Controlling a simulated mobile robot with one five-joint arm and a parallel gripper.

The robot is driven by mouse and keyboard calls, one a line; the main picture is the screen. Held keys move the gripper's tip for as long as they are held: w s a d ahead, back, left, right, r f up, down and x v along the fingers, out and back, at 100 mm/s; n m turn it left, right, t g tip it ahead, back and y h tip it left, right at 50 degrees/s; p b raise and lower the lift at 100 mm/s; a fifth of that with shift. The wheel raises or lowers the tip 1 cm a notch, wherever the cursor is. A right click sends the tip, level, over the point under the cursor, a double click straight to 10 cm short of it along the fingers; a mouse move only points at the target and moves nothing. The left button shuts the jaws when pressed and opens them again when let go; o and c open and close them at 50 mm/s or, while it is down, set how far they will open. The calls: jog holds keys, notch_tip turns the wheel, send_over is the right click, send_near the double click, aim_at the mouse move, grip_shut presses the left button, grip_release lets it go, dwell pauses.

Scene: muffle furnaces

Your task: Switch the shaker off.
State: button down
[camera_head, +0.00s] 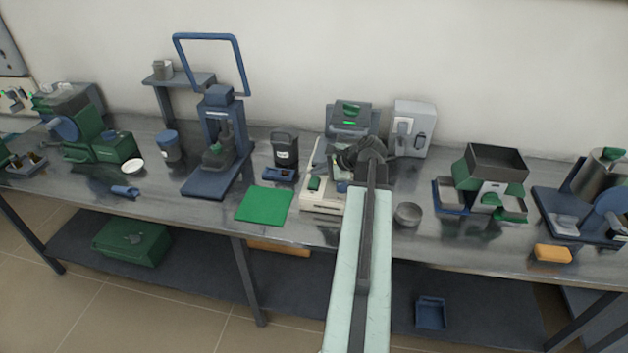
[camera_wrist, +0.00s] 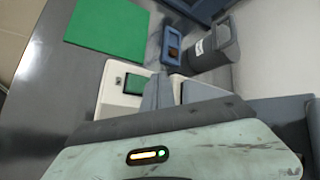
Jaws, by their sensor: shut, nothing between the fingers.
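A cream-coloured machine (camera_head: 322,206), which I take to be the shaker, stands at the bench's front, partly hidden behind my arm. A green rocker switch (camera_head: 314,184) sits on its left front part. In the wrist view the switch (camera_wrist: 135,83) lies in a dark frame on the cream housing (camera_wrist: 110,97). My gripper (camera_wrist: 158,90) is shut and empty, its grey fingers just right of the switch in that view. I cannot tell whether they touch the housing. In the head view the gripper is over the machine, its fingertips hard to make out.
A green mat (camera_head: 265,205) lies left of the machine, with a dark jar (camera_head: 285,148) and blue tray (camera_head: 281,174) behind it. A round metal dish (camera_head: 408,214) stands close right of my arm. A grey unit with a green light (camera_head: 352,112) and a pale box (camera_head: 414,128) stand behind.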

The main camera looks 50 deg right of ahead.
aim_at(317, 182)
jog(key=shift+w+f, duration=0.1)
jog(key=shift+f, duration=0.2)
jog(key=shift+f+b, duration=0.4)
jog(key=shift+b, duration=0.15)
jog(key=shift+r, duration=0.15)
dwell(0.4)
jog(key=shift+r+p, duration=0.7)
jog(key=shift+p, duration=0.1)
jog(key=r+p, duration=0.5)
jog(key=shift+s+a, duration=0.2)
jog(key=shift+a, duration=0.1)
